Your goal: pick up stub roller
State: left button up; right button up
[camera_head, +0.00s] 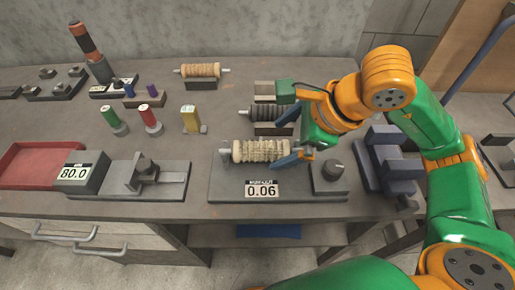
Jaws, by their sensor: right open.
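My right gripper (292,125) comes in from the right and is open. One finger is near the dark roller's far side, the other by the right end of a pale wound roller (260,150). The pale roller lies across a grey stand with a 0.06 display (262,191). Behind it a dark ribbed roller (268,114) lies on a dark holder, its right end close to the gripper. A third, tan roller (200,70) rests on a rack at the back. I cannot tell which one is the stub roller. My left gripper is not in view.
A red tray (40,165) and a grey device reading 80.0 (82,172) stand at the left. A blue-grey block fixture (388,160) is right of the stand. Bare bench lies between the tan roller and the yellow piece.

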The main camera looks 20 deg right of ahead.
aim_at(266, 147)
jog(key=shift+w+a+f, duration=0.15)
jog(key=shift+a+f, duration=0.05)
jog(key=shift+f, duration=0.2)
jog(key=p+x, duration=0.1)
jog(key=x, duration=0.2)
jog(key=p+x, duration=0.1)
jog(key=x, duration=0.2)
jog(key=shift+w+r, duration=0.2)
jog(key=shift+w, duration=0.1)
grip_shut()
